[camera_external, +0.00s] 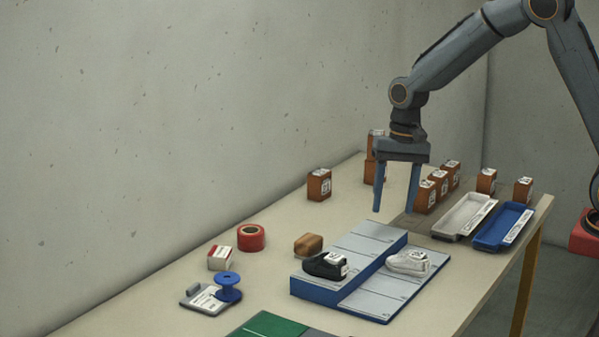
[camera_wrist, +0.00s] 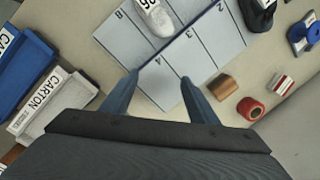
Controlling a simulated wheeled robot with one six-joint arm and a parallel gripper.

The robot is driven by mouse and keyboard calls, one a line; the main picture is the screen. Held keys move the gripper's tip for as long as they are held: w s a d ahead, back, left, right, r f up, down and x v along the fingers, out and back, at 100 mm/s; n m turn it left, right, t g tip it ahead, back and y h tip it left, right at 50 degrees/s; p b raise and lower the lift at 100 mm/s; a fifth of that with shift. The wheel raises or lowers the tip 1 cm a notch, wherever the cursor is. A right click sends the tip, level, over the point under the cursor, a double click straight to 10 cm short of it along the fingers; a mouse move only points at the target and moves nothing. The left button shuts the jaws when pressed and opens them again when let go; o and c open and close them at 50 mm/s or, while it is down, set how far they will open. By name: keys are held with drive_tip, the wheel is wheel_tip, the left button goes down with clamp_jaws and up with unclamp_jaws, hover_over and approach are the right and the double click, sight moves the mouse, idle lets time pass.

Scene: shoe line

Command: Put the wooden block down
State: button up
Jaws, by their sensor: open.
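The wooden block (camera_external: 309,244) is a small tan-brown block with a rounded top. It rests on the table just left of the blue and grey shoe rack (camera_external: 363,241). In the wrist view the block (camera_wrist: 222,87) lies to the right of my fingers, next to the rack's edge. My gripper (camera_external: 394,210) is open and empty, with its fingers pointing down above the far end of the rack. In the wrist view my gripper (camera_wrist: 160,76) has only rack surface showing between its fingertips. The gripper is apart from the block.
A black shoe (camera_external: 325,265) and a white shoe (camera_external: 407,262) sit on the rack. A red tape roll (camera_external: 251,237), small box (camera_external: 221,257) and blue spool (camera_external: 228,285) are left of the block. Several brown boxes, a white tray (camera_external: 463,216) and a blue tray (camera_external: 502,228) stand beyond.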

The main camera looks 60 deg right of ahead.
drive_tip(key=s+d+f+n+h, duration=0.1)
drive_tip(key=s+n, duration=0.4)
drive_tip(key=s, duration=0.5)
drive_tip(key=s+d+f+n, duration=0.2)
drive_tip(key=s+d+n, duration=0.1)
drive_tip(key=s, duration=0.8)
drive_tip(key=shift+s+d+n+t+h, duration=0.15)
drive_tip(key=shift+s+n+t+h, duration=0.2)
drive_tip(key=shift+n, duration=0.55)
drive_tip(key=shift+w, duration=0.1)
